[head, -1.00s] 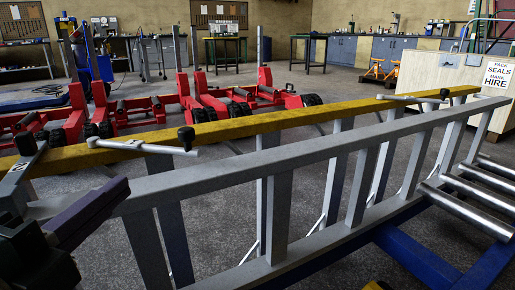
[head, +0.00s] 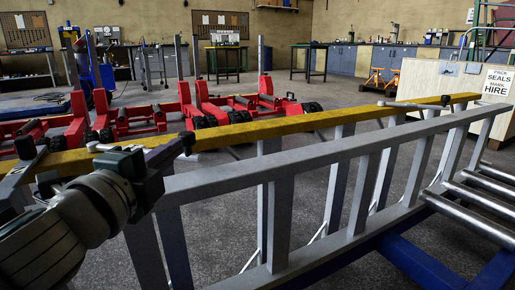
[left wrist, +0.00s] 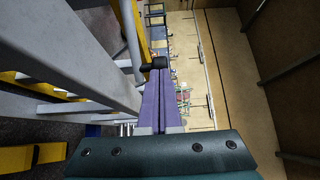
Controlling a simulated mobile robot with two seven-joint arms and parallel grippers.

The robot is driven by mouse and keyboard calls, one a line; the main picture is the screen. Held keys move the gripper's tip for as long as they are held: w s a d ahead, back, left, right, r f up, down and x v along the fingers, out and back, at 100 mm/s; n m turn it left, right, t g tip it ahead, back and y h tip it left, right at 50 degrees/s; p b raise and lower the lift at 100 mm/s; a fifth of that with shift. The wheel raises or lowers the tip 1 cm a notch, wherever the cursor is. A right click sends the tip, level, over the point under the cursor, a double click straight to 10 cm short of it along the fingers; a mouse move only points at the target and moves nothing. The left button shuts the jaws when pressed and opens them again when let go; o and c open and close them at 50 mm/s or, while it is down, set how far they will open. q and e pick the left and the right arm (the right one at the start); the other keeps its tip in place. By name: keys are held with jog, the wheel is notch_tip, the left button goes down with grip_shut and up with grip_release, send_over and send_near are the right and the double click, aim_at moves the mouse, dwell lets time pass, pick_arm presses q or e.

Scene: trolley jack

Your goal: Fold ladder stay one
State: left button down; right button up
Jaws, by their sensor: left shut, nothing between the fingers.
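A ladder lies on edge across the head view, with a yellow stile (head: 250,130) behind a grey stile (head: 290,165). A pale stay bar (head: 103,147) lies across the yellow stile at the left, partly hidden by my left gripper; a black knob (head: 187,139) shows at its right. My left gripper (head: 174,148) has its purple fingers shut and empty, with the tips close beside this knob. In the left wrist view the knob (left wrist: 158,62) appears just past the purple fingertips (left wrist: 159,72); contact is unclear. My right gripper is out of view.
A second stay (head: 408,105) with a black knob (head: 445,100) spans the stiles farther right. Silver rollers (head: 470,205) on a blue frame (head: 420,265) are at lower right. Red trolley jacks (head: 190,110) stand behind the ladder. A white crate (head: 450,95) is at right.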

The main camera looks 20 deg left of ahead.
pick_arm(q)
jog(key=shift+w+a, duration=0.1)
jog(key=shift+w, duration=0.35)
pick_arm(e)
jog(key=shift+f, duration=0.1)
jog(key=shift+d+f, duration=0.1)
